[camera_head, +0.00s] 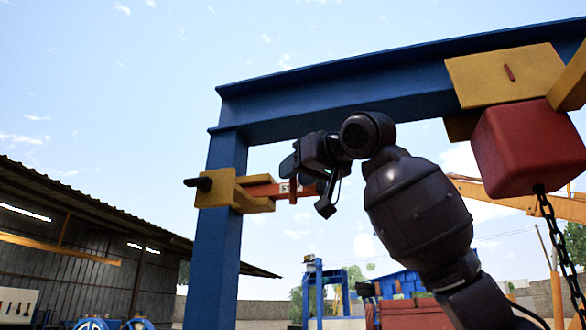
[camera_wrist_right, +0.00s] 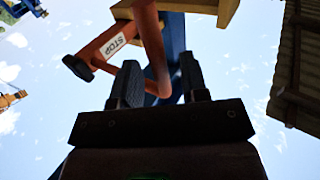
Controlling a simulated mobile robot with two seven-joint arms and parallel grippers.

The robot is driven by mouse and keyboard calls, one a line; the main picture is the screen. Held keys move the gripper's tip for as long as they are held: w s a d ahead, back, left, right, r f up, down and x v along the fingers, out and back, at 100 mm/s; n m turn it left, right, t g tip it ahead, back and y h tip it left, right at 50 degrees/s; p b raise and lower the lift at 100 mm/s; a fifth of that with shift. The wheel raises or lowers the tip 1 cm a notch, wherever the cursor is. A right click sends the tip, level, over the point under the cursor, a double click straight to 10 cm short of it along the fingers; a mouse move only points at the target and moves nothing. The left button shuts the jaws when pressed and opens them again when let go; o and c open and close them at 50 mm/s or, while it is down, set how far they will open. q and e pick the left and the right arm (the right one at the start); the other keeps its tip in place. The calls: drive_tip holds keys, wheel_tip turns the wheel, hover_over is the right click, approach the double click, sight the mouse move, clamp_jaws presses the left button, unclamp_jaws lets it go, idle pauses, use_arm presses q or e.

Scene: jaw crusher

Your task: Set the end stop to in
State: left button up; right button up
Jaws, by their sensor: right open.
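The end stop is a red-orange bar (camera_head: 262,190) with a white STOP label, set in a yellow bracket (camera_head: 216,190) on the blue post. In the right wrist view the end stop (camera_wrist_right: 100,52) has a black end at left, and a red curved handle (camera_wrist_right: 153,45) passes between my fingers. My right gripper (camera_head: 308,184) is at the bar's right end and covers part of it. In the wrist view the right gripper (camera_wrist_right: 160,78) is open around the handle, with gaps visible beside it. My left gripper is not in view.
A blue overhead beam (camera_head: 340,85) runs above my right arm. A red block (camera_head: 518,148) with a chain (camera_head: 548,220) hangs from a yellow trolley (camera_head: 505,75) at right. A black knob (camera_head: 198,184) sticks out left of the bracket. A shed (camera_head: 80,230) stands at far left.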

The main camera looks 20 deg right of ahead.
drive_tip(key=shift+w+a, duration=0.3)
drive_tip(key=shift+w, duration=0.35)
drive_tip(key=shift+c, duration=0.2)
clamp_jaws()
